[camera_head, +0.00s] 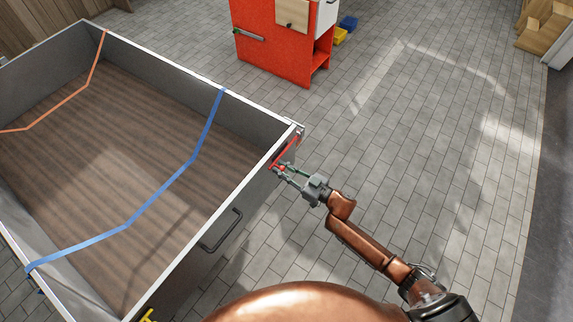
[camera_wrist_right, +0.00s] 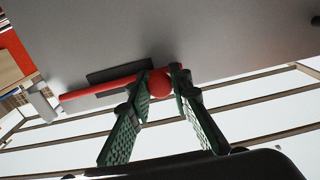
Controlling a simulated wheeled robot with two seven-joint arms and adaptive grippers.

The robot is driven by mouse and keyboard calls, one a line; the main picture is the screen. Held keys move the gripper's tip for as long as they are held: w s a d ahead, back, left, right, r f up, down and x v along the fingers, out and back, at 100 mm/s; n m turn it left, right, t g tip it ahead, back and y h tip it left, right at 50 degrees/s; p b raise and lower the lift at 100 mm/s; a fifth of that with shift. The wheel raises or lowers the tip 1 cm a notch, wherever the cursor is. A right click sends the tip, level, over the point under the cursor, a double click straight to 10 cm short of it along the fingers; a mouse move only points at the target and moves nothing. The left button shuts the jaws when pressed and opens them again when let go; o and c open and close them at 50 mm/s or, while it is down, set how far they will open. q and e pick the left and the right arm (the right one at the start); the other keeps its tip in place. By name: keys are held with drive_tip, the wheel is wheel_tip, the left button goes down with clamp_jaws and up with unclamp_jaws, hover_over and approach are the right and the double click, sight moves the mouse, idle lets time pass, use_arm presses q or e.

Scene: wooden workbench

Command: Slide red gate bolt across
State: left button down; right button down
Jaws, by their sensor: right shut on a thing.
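The red gate bolt (camera_head: 286,151) is on the outside of the grey trailer-like box, near its far right corner. In the right wrist view the bolt is a red bar (camera_wrist_right: 100,91) with a round red knob (camera_wrist_right: 160,82) at its end, beside a dark plate (camera_wrist_right: 120,71) on the grey panel. My right gripper (camera_head: 279,170) reaches the bolt, and its green fingers in the wrist view (camera_wrist_right: 160,90) are shut on the knob, one on each side. My left gripper is not in view.
The grey box (camera_head: 262,158) has a wooden floor, white rims, a blue strap (camera_head: 160,197) and an orange strap (camera_head: 70,92). A black handle (camera_head: 221,230) juts from its near side. A red cabinet (camera_head: 270,50) stands behind. The paved floor at right is clear.

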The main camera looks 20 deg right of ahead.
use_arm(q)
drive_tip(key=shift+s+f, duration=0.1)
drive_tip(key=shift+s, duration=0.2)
use_arm(e)
drive_tip(key=shift+s+a, duration=0.15)
drive_tip(key=shift+a, duration=0.05)
drive_tip(key=c, duration=1.8)
unclamp_jaws()
drive_tip(key=shift+o, duration=0.2)
drive_tip(key=v, duration=1.2)
drive_tip(key=shift+d, duration=0.1)
